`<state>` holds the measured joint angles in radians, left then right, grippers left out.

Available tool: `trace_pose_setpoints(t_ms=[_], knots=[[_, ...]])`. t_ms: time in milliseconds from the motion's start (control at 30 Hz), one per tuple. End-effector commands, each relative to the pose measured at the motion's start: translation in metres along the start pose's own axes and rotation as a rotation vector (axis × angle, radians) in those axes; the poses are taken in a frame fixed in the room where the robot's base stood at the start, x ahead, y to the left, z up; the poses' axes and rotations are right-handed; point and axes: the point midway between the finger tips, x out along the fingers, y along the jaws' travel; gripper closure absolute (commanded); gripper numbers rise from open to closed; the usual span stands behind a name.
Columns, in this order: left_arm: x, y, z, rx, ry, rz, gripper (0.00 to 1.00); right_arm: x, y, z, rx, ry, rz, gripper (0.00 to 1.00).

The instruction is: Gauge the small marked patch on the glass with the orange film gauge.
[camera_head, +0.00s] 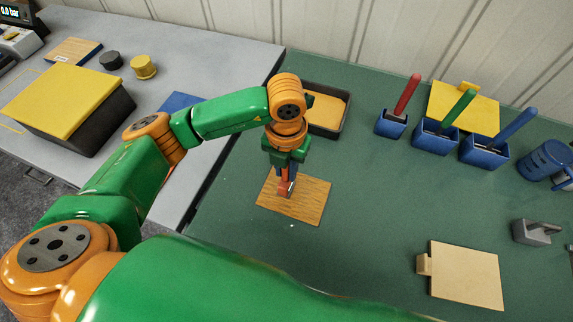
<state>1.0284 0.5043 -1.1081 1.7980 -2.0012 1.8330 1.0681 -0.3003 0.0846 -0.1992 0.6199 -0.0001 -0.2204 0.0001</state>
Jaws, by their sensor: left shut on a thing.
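My left gripper (286,172) points down over a brown wood-grained square (312,205) on the green table. It is shut on a small orange-red piece, the film gauge (284,188). The gauge's lower end is at or just above the square's upper left part; I cannot tell whether it touches. The gripper and gauge hide part of the square. I cannot make out a marked patch or a clear sheet of glass. My right gripper is out of view.
A dark tray (344,123) with a yellow-tan inside is behind the gripper. Blue pots (485,154) with red, green and blue handled tools stand at the back right. A cream board (468,277) and a grey block (535,233) lie at the right. The middle of the green table is clear.

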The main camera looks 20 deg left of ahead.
Motion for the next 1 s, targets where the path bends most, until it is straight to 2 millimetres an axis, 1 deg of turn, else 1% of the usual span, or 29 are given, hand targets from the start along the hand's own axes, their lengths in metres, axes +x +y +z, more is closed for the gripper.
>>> trace_pose_setpoints(t_ms=[300, 1000], knots=[[-0.0013, -0.0002, 0.0001, 0.001, 0.0, -0.001, 1.0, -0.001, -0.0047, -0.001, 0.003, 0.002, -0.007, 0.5], [0.0042, -0.0002, 0.0001, 0.0, -0.001, -0.001, 1.0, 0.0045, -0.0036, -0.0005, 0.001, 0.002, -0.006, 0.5]])
